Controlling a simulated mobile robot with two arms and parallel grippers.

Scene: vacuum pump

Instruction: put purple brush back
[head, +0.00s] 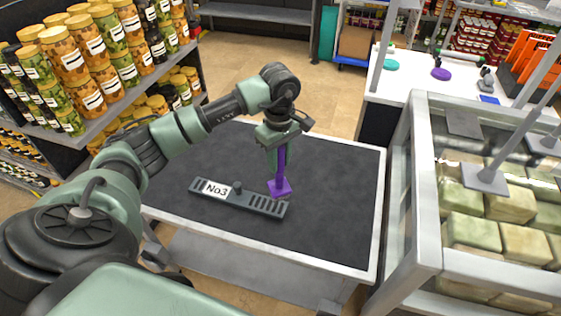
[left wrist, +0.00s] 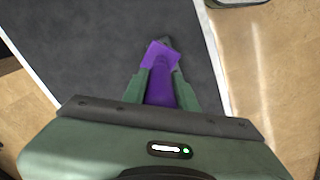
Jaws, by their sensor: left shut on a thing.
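A purple brush (head: 281,178) is held upright in my left gripper (head: 276,143), its square head down. The gripper's fingers are shut on its handle. The brush head is by the right end of a dark slotted holder (head: 240,199) with a "No3" label, on the dark table mat. I cannot tell whether the head touches the holder or the mat. In the left wrist view the purple brush (left wrist: 161,72) shows between the two green fingers of my left gripper (left wrist: 160,85). My right gripper is not in view.
The table (head: 330,180) has a dark mat with free room right of and behind the holder. A glass-sided case (head: 425,190) with pale blocks stands at the right. Shelves of jars (head: 90,60) stand at the left. A white counter (head: 405,90) is at the back right.

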